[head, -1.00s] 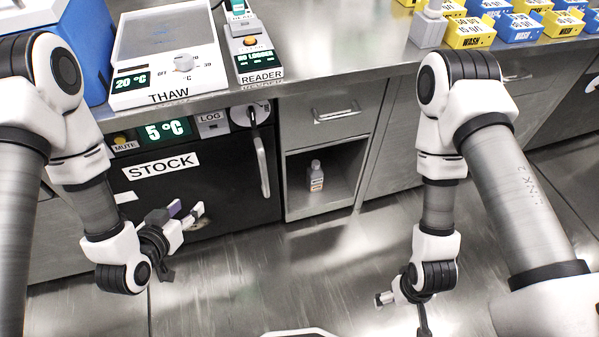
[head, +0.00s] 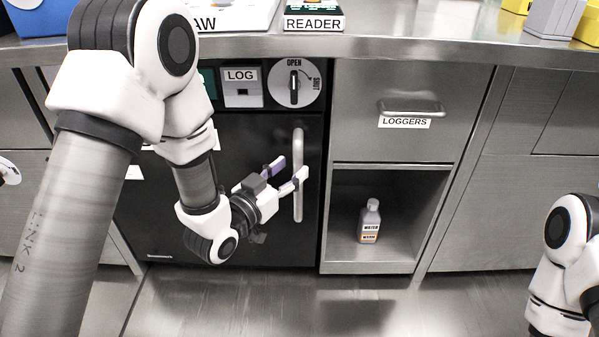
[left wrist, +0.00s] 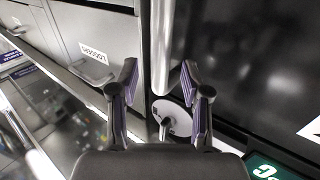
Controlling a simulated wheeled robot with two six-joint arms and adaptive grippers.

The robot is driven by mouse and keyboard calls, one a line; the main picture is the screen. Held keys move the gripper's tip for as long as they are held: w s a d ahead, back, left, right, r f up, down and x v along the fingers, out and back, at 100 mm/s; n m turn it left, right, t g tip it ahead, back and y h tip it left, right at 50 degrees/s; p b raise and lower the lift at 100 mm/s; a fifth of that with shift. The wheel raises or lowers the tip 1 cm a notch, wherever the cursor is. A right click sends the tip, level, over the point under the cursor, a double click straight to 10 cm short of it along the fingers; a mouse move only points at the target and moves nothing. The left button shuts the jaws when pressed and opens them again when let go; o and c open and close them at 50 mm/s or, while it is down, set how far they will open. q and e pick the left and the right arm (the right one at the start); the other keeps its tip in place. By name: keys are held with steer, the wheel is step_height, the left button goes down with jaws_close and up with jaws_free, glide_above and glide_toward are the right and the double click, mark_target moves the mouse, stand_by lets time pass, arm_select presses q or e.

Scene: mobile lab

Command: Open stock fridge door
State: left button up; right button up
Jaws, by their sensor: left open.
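The stock fridge door (head: 250,140) is black and looks closed, with an upright silver bar handle (head: 298,205) along its right side. My left gripper (head: 289,171) is open at the handle, and one finger overlaps the bar in the head view. In the left wrist view the handle (left wrist: 162,45) shows between the two open fingertips (left wrist: 159,72); I cannot tell whether they touch it. Above the door is a round latch dial (head: 311,82) marked OPEN and SHUT, its lever upright towards OPEN. My right gripper is out of view.
To the right are a LOGGERS drawer (head: 400,83) and an open cubby (head: 343,220) holding a small bottle (head: 369,222). The steel counter edge (head: 400,45) overhangs the fridge. The floor (head: 300,300) in front looks clear.

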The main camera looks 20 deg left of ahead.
mark_target(295, 166)
arm_select(q)
steer(key=x, duration=0.3)
steer(key=shift+w+d+b, duration=0.1)
steer(key=shift+w+b, duration=0.2)
steer(key=shift+b, duration=0.1)
jaws_close()
steer(key=shift+s, duration=0.1)
